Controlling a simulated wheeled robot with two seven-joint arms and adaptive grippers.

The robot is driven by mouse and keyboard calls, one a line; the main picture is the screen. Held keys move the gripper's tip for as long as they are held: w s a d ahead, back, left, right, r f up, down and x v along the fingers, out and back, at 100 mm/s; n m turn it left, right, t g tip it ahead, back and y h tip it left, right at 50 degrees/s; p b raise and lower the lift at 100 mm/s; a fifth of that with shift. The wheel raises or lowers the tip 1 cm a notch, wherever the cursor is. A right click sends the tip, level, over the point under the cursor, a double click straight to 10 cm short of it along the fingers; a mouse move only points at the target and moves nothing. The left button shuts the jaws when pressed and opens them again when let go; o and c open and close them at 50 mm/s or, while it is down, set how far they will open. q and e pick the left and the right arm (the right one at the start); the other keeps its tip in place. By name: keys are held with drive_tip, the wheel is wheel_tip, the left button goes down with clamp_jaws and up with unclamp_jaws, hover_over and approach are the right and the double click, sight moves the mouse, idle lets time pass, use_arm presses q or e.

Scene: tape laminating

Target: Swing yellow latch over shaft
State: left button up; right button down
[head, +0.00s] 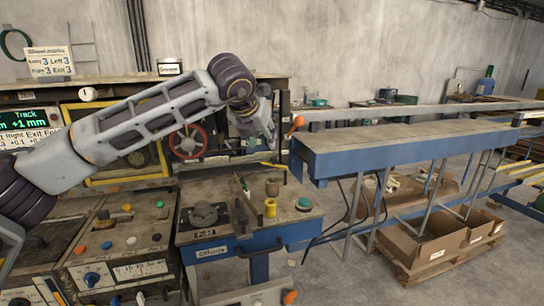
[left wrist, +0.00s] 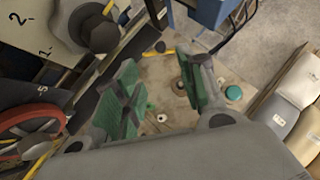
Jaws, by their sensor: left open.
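A thin yellow piece (head: 273,165), which may be the yellow latch, shows just below my left gripper in the head view. A dark round stub (left wrist: 100,33) may be the shaft; I cannot tell. My right gripper is not in view.
A wooden-topped bench holds a yellow cup (head: 270,207), a green-topped round item (head: 304,203) and a dark round fixture (head: 204,215). A red wheel (head: 188,142) sits behind my left arm. A long blue-sided table (head: 400,148) stands right, with cardboard boxes (head: 430,240) below.

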sight(273, 158)
use_arm(q)
drive_tip(key=p+x, duration=0.2)
drive_tip(key=x, duration=1)
drive_tip(key=shift+w+f, duration=0.25)
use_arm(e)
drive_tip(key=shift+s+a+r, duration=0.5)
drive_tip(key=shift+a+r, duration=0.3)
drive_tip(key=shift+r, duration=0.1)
use_arm(q)
drive_tip(key=shift+d, duration=0.1)
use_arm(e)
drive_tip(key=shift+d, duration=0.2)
use_arm(q)
drive_tip(key=shift+c, duration=0.6)
clamp_jaws()
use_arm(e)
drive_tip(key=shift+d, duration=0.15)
